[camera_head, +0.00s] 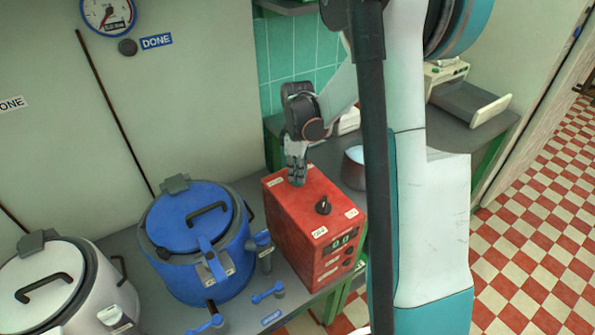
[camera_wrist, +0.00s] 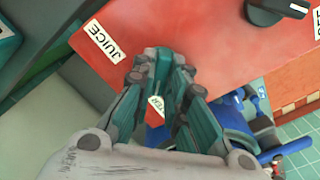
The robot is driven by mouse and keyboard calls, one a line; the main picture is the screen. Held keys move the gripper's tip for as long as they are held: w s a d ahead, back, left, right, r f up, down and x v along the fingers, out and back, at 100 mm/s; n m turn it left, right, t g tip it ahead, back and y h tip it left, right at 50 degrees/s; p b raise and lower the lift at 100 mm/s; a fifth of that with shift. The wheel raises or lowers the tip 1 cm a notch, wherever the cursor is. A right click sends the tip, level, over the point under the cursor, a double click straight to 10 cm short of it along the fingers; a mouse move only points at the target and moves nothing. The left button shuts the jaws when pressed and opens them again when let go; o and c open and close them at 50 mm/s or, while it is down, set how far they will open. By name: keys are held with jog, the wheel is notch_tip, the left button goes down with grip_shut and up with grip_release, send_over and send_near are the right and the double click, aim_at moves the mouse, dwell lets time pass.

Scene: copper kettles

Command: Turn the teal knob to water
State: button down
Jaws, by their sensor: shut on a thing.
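The red box (camera_head: 290,222) stands on the grey counter and also fills the top of the wrist view (camera_wrist: 150,30). My gripper (camera_head: 297,180) points down at the box's top near its back left corner. In the wrist view its fingers (camera_wrist: 161,82) are closed on the teal knob (camera_wrist: 162,60). A white JUICE label (camera_wrist: 104,40) lies left of the fingertips.
A black knob (camera_head: 323,205) sits on the same box top, with a display (camera_head: 341,241) on the front below. A blue lidded pot (camera_head: 190,225) stands left of the box, and a white one (camera_head: 50,285) further left.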

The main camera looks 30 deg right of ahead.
jog(key=shift+n, duration=0.3)
dwell(0.4)
jog(key=c, duration=1.6)
grip_release()
notch_tip(320, 180, up, 12)
